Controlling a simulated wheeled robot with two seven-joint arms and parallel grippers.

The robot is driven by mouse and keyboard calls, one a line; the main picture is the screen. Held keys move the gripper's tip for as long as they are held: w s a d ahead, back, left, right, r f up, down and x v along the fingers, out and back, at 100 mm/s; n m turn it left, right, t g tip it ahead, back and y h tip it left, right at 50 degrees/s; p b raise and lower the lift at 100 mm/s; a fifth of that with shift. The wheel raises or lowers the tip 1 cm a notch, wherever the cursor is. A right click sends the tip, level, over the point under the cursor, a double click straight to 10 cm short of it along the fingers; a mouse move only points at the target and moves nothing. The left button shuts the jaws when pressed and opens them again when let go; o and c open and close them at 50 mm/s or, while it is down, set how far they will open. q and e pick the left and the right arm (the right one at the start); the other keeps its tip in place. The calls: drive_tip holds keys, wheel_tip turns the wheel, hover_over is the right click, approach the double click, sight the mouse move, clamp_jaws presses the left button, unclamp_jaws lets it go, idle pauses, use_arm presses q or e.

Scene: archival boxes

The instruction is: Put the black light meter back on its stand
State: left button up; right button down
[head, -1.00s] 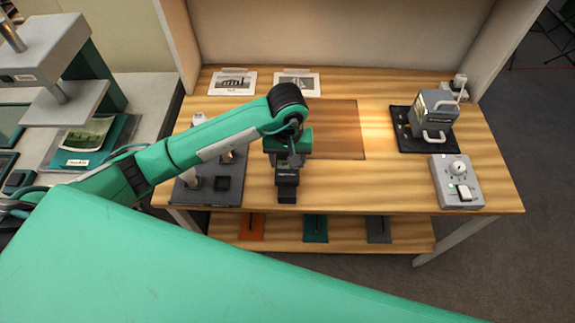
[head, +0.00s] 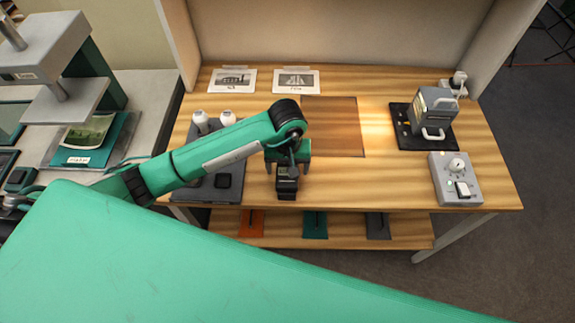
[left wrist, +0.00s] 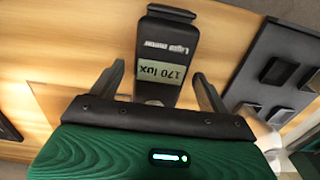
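The black light meter (left wrist: 168,58) lies between the two fingers of my left gripper (left wrist: 160,78) in the left wrist view. Its screen reads 170 lux, and gaps show between it and both fingers. In the head view the meter (head: 287,184) is near the table's front edge, partly hidden under my left gripper (head: 287,165). The left gripper is open. A dark grey board (head: 232,192) with black square pieces is left of the meter, partly behind my arm; it also shows in the left wrist view (left wrist: 262,50). I cannot tell which piece is the stand. My right gripper is not in view.
Two white-topped objects (head: 214,120) stand by the dark board. Two photo cards (head: 296,81) lie at the back, beside a brown mat (head: 335,125). A grey device (head: 435,108) on a black mat and a grey control box (head: 455,180) are at the right. The table between is clear.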

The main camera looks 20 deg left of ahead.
use_arm(q)
drive_tip(key=shift+r, duration=0.45)
wheel_tip(320, 180, up, 12)
drive_tip(key=b, duration=0.3)
drive_tip(key=shift+f, duration=0.25)
